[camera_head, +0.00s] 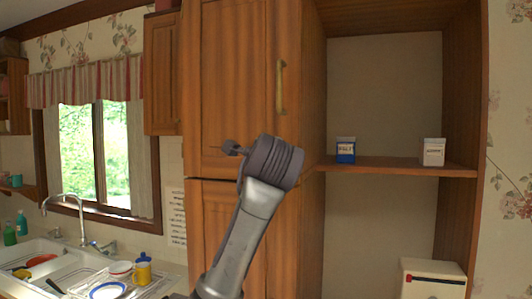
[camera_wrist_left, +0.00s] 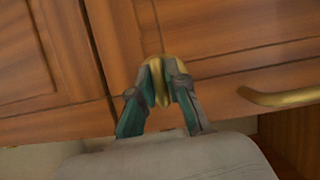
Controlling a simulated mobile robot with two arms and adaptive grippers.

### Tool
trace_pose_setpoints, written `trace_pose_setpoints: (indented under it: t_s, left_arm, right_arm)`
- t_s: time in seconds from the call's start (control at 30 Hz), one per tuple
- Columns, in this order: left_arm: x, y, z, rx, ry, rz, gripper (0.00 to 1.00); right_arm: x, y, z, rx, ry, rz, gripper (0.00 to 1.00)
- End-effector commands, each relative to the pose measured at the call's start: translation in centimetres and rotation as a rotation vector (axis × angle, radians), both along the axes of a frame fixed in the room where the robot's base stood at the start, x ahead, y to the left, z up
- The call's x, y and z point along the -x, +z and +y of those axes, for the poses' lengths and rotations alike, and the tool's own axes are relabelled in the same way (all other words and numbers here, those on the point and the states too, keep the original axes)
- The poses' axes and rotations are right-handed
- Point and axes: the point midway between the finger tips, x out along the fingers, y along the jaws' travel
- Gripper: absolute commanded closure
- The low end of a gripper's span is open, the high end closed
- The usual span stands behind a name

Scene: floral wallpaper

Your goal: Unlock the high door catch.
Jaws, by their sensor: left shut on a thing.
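A small brass catch (camera_wrist_left: 160,92) sits on the wooden cabinet front, by the seam between the upper door (camera_head: 232,70) and the lower door (camera_head: 215,235). My left gripper (camera_wrist_left: 160,84) has its teal-padded fingers on both sides of the catch and is shut on it. In the head view my left arm reaches up from the bottom, and the gripper (camera_head: 234,148) shows only in part against the cabinet front; the catch is hidden there. The upper door looks closed. My right gripper is not in view.
A brass handle (camera_head: 281,87) is on the upper door and also shows in the wrist view (camera_wrist_left: 282,97). Open shelves to the right hold a blue box (camera_head: 346,151) and a white box (camera_head: 433,152). A sink (camera_head: 45,262) with dishes is at the lower left.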

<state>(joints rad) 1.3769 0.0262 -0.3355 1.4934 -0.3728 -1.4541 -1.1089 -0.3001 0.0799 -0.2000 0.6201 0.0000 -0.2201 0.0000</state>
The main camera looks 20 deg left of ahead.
Motion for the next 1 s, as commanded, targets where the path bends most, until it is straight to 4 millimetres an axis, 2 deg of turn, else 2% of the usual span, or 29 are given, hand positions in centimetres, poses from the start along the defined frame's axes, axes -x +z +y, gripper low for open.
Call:
trace_pose_setpoints:
  t_s: [0.53, 0.57, 0.7, 1.0]
  left_arm:
    - [-0.07, -0.21, 0.01, 0.032, 0.000, 0.005, 1.00]
    - [-0.07, -0.21, 0.01, 0.032, 0.000, 0.005, 0.82]
    - [-0.06, -0.19, 0.01, 0.031, 0.000, 0.005, 0.61]
    - [0.11, -0.06, -0.07, 0.028, -0.001, 0.001, 0.61]
  right_arm:
    - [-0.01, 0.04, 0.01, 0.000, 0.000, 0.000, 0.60]
    - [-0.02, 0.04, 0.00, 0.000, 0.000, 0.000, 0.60]
    - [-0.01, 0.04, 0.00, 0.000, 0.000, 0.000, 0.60]
    - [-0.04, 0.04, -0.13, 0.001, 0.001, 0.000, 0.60]
